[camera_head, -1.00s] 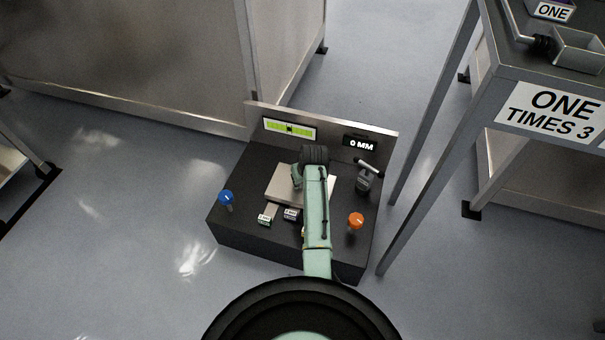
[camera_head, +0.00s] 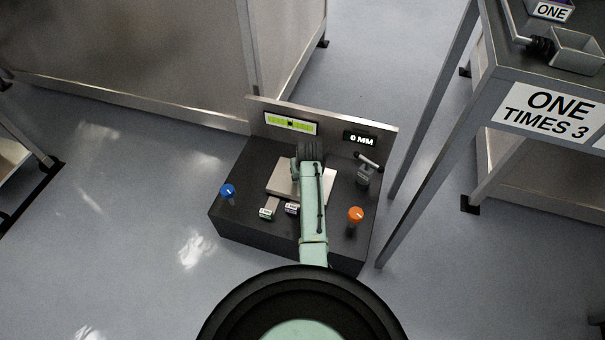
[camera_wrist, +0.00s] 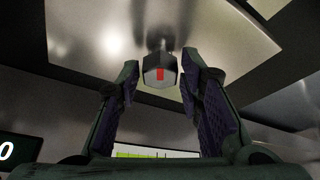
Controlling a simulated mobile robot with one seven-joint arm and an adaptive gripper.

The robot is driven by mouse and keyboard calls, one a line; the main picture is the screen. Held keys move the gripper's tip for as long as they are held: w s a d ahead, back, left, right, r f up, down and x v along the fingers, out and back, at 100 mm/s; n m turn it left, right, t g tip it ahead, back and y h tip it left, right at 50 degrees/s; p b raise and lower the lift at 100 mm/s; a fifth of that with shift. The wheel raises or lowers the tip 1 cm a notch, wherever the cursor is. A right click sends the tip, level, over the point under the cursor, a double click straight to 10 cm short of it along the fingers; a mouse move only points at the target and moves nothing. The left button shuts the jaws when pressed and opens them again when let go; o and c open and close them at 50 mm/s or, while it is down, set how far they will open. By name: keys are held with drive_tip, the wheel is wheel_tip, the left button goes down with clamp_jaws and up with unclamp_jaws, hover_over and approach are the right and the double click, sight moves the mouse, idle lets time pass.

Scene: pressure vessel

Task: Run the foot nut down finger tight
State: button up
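In the wrist view a grey faceted nut (camera_wrist: 150,78) with a red mark sits at the end of a short stud, against a pale metal plate (camera_wrist: 95,30). My gripper (camera_wrist: 161,72) is open, with one dark finger on each side of the nut. A gap shows on both sides, so the fingers do not appear to touch it. In the head view my arm covers the nut and the fingers. The pale plate (camera_head: 283,177) shows there on the dark bench block (camera_head: 250,165), beside my arm.
A back panel carries a green level display (camera_head: 290,123) and a "0 MM" readout (camera_head: 360,139). A blue knob (camera_head: 228,191), an orange knob (camera_head: 355,214), a T-handle (camera_head: 369,162) and small labels (camera_head: 266,212) surround the plate. A tall table (camera_head: 490,75) stands close on the right.

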drive_tip(key=shift+o, duration=1.2)
drive_tip(key=v, duration=1.2)
